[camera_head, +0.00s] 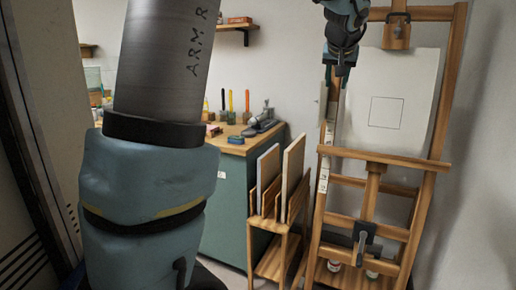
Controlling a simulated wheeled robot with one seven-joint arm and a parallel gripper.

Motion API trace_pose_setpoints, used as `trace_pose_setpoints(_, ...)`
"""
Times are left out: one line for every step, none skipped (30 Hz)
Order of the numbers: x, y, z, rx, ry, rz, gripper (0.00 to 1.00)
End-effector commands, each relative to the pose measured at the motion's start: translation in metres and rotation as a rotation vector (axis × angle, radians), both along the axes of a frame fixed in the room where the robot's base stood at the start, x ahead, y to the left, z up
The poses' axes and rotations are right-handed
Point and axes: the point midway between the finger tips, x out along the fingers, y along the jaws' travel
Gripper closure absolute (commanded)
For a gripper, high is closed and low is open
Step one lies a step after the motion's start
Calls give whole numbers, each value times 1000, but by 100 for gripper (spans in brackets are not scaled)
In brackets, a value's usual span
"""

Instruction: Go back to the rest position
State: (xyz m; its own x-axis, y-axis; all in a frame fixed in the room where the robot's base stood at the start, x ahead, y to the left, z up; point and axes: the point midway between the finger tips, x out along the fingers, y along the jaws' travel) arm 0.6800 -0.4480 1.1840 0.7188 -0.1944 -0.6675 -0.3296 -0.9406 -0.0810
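My gripper (335,82) hangs at the upper right of the head view, fingers pointing down, in front of the left upright of a wooden easel. Its dark fingertips are small in the picture, and I cannot tell how far apart they are. I see nothing clearly held in it. My arm's large grey and blue links fill the left part of the view and hide part of the workbench.
The wooden easel (427,190) holds a white sheet (415,80) with a square outline. Left of it stands a wooden rack (268,224) with upright panels. Behind is a green workbench (228,215) with paint jars and tools. A wall shelf (233,27) hangs above.

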Motion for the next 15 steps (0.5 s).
trace_pose_setpoints(-2,32,-24,26,55,27,60)
trace_pose_setpoints(-5,48,-38,41,89,38,60)
trace_pose_setpoints(-11,70,-58,57,134,53,60)
trace_pose_setpoints(-16,86,-72,68,167,63,60)
trace_pose_setpoints(-23,101,-86,79,201,74,60)
trace_pose_setpoints(-33,122,-104,88,245,89,60)
trace_pose_setpoints(-42,137,-117,95,279,101,60)
trace_pose_setpoints(-52,153,-130,100,315,112,60)
trace_pose_setpoints(-66,173,-146,105,360,130,60)
trace_pose_setpoints(-78,187,-158,108,394,142,60)
trace_pose_setpoints(-90,200,-169,108,428,154,60)
trace_pose_setpoints(-107,217,-183,108,472,169,60)
trace_pose_setpoints(-120,228,-193,106,503,181,60)
trace_pose_setpoints(-133,238,-201,103,533,192,60)
trace_pose_setpoints(-150,249,-211,99,567,205,60)
